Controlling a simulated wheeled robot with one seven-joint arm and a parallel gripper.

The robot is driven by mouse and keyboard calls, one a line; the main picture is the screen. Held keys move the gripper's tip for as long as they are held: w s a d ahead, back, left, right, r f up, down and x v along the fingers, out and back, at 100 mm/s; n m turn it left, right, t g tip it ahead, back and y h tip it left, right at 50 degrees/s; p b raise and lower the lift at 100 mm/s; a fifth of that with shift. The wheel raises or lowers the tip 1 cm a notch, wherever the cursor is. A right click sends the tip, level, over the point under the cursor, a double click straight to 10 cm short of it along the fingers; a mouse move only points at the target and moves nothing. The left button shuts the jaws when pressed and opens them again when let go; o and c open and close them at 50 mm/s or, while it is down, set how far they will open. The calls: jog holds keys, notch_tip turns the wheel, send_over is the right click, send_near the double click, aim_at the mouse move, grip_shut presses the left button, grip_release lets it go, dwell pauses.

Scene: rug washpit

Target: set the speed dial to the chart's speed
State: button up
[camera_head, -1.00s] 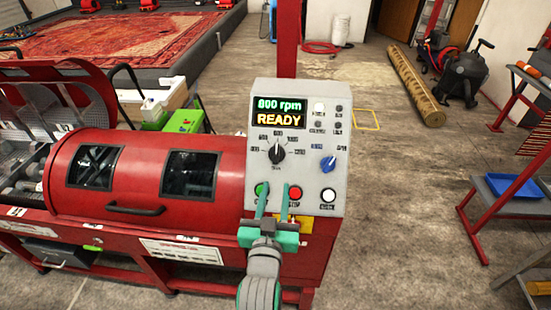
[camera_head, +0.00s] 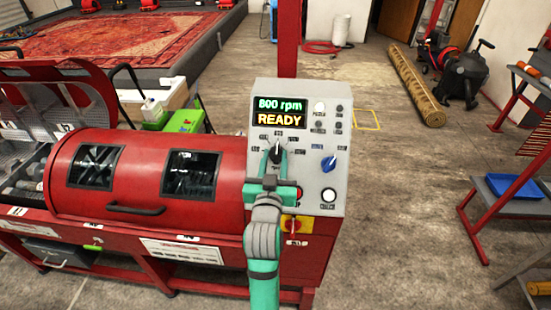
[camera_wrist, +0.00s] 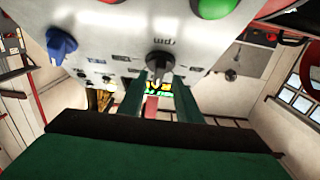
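The speed dial (camera_head: 276,155) is a black knob on the grey control panel, ringed by rpm marks, below a display (camera_head: 280,112) that reads "800 rpm" and "READY". Its pointer looks roughly upright, but my gripper partly covers it. My gripper (camera_head: 276,160) is at the dial from below. In the wrist view, the dial (camera_wrist: 159,62) shows just beyond and between the two green fingertips (camera_wrist: 161,77). The fingers are apart, with a gap between them; I cannot tell whether they touch the knob. I cannot identify the speed chart in these views.
A blue knob (camera_head: 328,163) sits right of the dial. A red button (camera_head: 295,190) and a white button (camera_head: 328,195) are below, with a red-and-yellow switch (camera_head: 293,225) under the panel.

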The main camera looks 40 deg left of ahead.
jog(key=shift+w, duration=0.15)
grip_shut()
